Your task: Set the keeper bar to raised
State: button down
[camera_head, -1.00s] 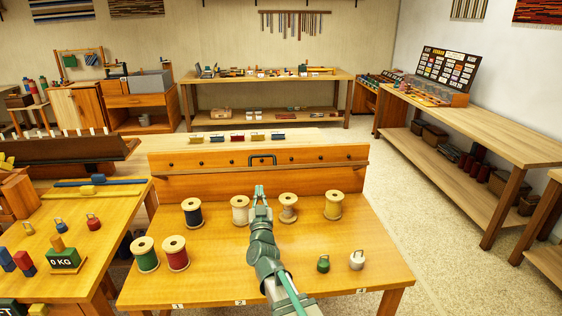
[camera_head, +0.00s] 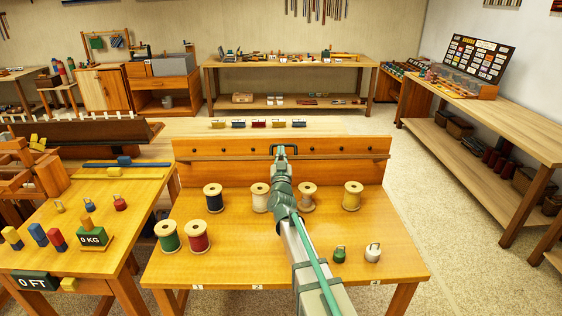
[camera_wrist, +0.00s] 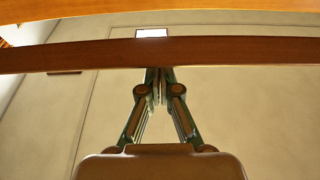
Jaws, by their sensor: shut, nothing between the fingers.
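The keeper bar looks to be the long thin wooden rail (camera_head: 228,157) across the front of the upright wooden back panel (camera_head: 222,146). A dark looped handle (camera_head: 292,148) stands at its middle, partly hidden by my gripper. My gripper (camera_head: 281,151) is at the handle, in front of the panel. In the wrist view my gripper (camera_wrist: 156,73) is shut and empty, its tips against or just under a wooden bar (camera_wrist: 240,50) that crosses the picture. I cannot tell whether the tips touch it.
A green weight (camera_head: 340,255) and a white weight (camera_head: 373,253) stand at front right. The right front corner is clear.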

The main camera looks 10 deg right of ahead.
jog(key=shift+w+d+r, duration=0.1)
jog(key=shift+w+r, duration=0.05)
jog(key=shift+w, duration=0.3)
